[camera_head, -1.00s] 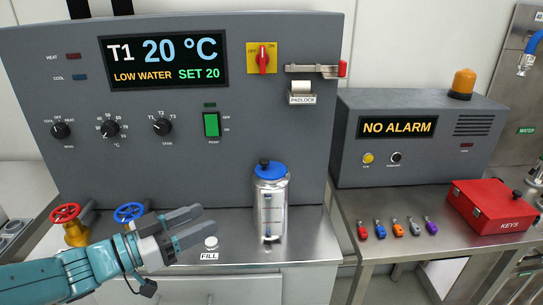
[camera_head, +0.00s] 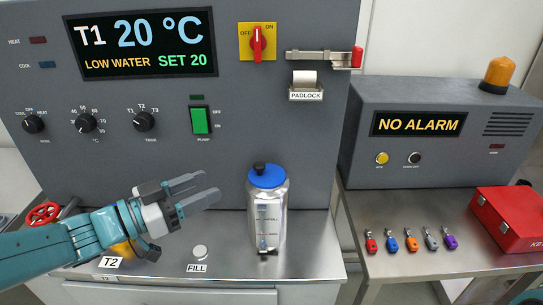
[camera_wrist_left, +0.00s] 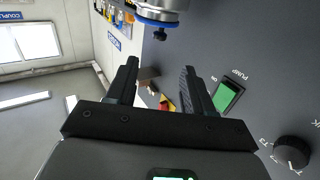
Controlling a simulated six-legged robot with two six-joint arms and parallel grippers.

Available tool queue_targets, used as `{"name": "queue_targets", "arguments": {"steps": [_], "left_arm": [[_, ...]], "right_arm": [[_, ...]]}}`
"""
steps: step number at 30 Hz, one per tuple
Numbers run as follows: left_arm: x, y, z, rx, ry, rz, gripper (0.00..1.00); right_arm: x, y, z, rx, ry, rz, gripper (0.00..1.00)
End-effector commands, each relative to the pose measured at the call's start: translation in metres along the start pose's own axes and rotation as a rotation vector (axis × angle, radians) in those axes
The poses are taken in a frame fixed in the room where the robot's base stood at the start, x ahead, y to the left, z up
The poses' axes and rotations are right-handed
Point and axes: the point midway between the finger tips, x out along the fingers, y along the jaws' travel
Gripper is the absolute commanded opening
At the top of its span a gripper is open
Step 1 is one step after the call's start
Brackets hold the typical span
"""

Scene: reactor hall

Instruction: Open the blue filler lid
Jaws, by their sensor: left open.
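The blue filler lid (camera_head: 267,177), with a black knob (camera_head: 259,168) on it, sits on top of a silver canister (camera_head: 268,222). The canister stands upright on the steel bench and the lid looks closed. My left gripper (camera_head: 208,186) is open and empty, left of the canister at about lid height, with a gap between them in the picture. In the left wrist view my left gripper (camera_wrist_left: 160,65) shows both fingers apart, and the blue rim (camera_wrist_left: 158,20) appears beyond the tips at the top edge. My right gripper is not in view.
The grey control panel (camera_head: 120,180) rises behind the bench. A FILL button (camera_head: 200,252) is in front, a red valve wheel (camera_head: 43,214) at left. Right, a second table holds several colored padlocks (camera_head: 391,243), a red key box (camera_head: 512,218) and the alarm unit (camera_head: 420,170).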

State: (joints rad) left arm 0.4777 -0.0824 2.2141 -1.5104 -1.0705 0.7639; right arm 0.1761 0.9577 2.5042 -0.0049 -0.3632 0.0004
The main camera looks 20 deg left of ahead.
Motion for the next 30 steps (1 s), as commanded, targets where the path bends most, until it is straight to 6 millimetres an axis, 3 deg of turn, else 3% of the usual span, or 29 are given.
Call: {"name": "queue_targets", "arguments": {"steps": [5,18,24,30], "left_arm": [[0.028,0.004,-0.001,-0.002,0.0,0.007,0.52],[0.129,0.006,-0.001,0.0,-0.001,0.005,0.52],[0.153,0.004,0.0,0.0,0.0,0.001,0.52],[0.159,0.003,0.0,0.0,-0.001,0.0,0.52]], "right_arm": [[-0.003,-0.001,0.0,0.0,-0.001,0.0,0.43],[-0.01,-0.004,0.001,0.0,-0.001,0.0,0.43],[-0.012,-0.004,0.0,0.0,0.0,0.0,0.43],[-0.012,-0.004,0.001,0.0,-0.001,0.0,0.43]]}}
